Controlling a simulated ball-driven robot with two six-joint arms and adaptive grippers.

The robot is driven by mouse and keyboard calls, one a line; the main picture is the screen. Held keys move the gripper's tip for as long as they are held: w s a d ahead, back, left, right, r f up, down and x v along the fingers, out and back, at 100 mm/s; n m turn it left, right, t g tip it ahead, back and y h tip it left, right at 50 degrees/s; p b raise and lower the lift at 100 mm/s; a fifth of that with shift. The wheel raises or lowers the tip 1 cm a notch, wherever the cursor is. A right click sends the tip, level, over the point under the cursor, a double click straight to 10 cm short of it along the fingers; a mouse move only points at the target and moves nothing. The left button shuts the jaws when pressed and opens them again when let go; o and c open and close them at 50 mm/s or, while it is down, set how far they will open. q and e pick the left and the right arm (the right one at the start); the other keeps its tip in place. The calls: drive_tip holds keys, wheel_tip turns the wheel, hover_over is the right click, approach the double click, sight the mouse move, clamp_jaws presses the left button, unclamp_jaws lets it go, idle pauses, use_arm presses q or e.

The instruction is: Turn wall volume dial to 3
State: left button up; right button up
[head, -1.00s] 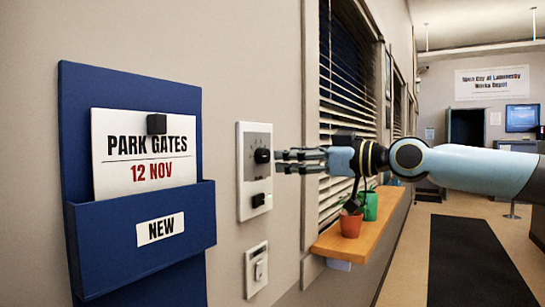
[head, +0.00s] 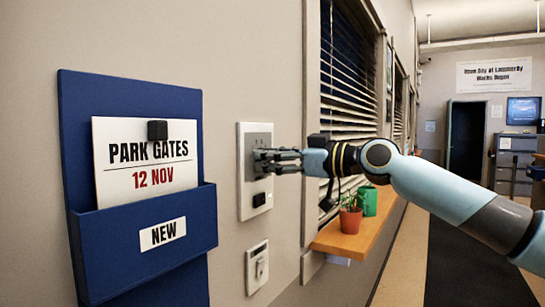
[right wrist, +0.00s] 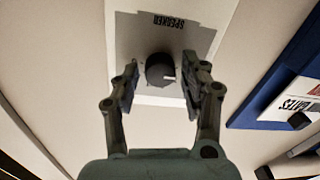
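The wall volume dial (right wrist: 160,70) is a round dark knob with a light pointer mark, on a grey plate labelled SPEAKER. In the right wrist view its pointer faces right; the scale numbers are not readable. The white wall panel (head: 243,205) holds the dial, which my gripper hides in the head view. My right gripper (head: 262,161) is at the panel. In the right wrist view its fingers (right wrist: 160,78) stand open on both sides of the dial, with a gap on each side. My left gripper is not in view.
A blue wall pocket (head: 150,255) is to the left. A wooden sill (head: 340,241) with a potted plant (head: 350,219) and green mug (head: 368,200) lies below my right arm.

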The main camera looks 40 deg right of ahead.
clamp_jaws()
drive_tip(key=shift+m, duration=0.3)
drive_tip(key=m+p, duration=0.4)
drive_tip(key=m, duration=0.6)
drive_tip(key=m+p, duration=0.3)
drive_tip(key=m, duration=0.8)
drive_tip(key=shift+t+h+p, duration=0.3)
drive_tip(key=shift+t+p, duration=0.1)
drive_tip(key=shift+m, duration=0.4)
drive_tip(key=shift+f, duration=0.1)
